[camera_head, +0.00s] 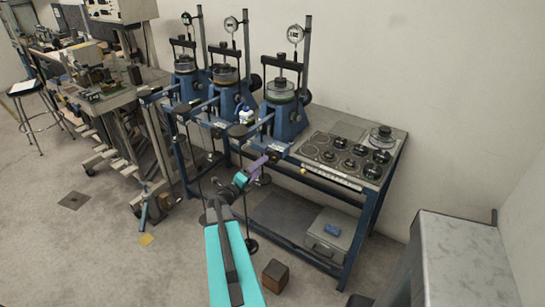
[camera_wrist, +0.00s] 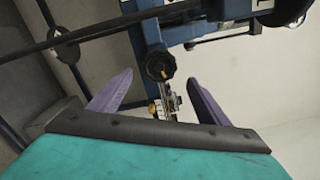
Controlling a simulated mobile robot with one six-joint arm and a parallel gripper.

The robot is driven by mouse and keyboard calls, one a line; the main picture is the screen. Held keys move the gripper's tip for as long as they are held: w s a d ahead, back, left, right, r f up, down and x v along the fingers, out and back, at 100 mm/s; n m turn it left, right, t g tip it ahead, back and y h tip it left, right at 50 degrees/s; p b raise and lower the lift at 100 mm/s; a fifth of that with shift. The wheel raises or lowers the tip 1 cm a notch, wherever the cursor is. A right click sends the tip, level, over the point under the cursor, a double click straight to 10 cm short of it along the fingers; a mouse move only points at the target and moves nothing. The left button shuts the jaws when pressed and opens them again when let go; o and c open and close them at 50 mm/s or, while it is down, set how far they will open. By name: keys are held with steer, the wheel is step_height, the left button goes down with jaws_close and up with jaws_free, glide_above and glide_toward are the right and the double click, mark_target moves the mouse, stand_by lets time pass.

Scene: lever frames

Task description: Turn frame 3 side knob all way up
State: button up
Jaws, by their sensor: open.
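Three blue lever frames stand in a row on a bench. The rightmost frame (camera_head: 288,122) is nearest my gripper; I cannot read any number on the frames. My gripper (camera_head: 257,164) is in front of and below this frame, with purple fingers. In the wrist view my gripper (camera_wrist: 160,78) is open, and its fingers are apart with nothing held. A black lobed knob (camera_wrist: 160,65) with a pale centre shows between and beyond the fingertips, on a blue post. A small brass and silver fitting (camera_wrist: 168,102) is below it. I cannot tell whether the fingers touch either.
The middle frame (camera_head: 226,98) and left frame (camera_head: 187,80) stand to the left. Several black round weights lie on the bench right end (camera_head: 355,150). Thin rods with black discs hang in front of the bench. A grey case (camera_head: 328,235) sits on the lower shelf.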

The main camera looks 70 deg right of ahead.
mark_target(271, 157)
steer(key=shift+d, duration=0.1)
steer(key=shift+x, duration=4.7)
steer(key=c, duration=1.4)
steer(key=shift+d, duration=0.1)
steer(key=shift+f+m+b, duration=0.1)
steer(key=shift+m+b, duration=0.3)
steer(key=shift+b, duration=0.7)
steer(key=o, duration=1.4)
steer(key=shift+d, duration=0.15)
